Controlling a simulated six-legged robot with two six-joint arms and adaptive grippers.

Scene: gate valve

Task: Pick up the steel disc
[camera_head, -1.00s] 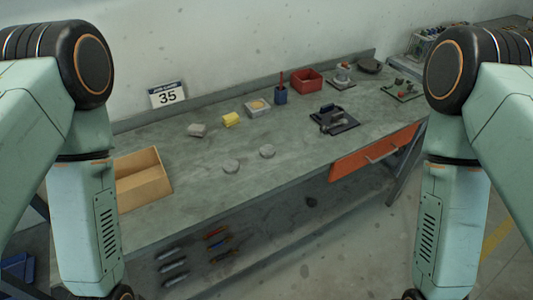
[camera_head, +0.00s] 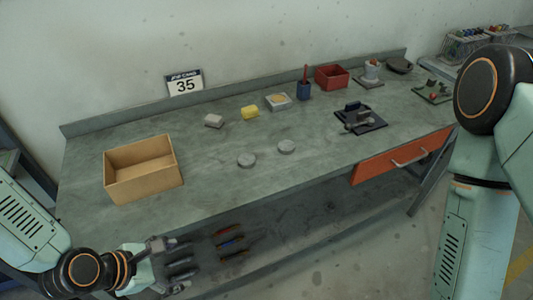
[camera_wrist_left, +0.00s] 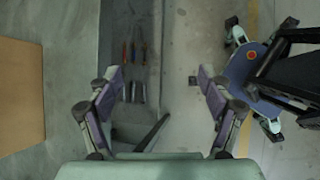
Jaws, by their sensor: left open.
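I cannot tell which one is steel. My left gripper (camera_head: 172,264) is low at the front of the bench, in front of and left of the discs, apart from them. In the left wrist view the left gripper (camera_wrist_left: 160,78) is open and empty, with no disc between its fingers. My right gripper is out of view.
An open cardboard box (camera_head: 143,172) stands on the bench's left. Tools (camera_head: 230,240) lie on the lower shelf. The bench around the discs is clear.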

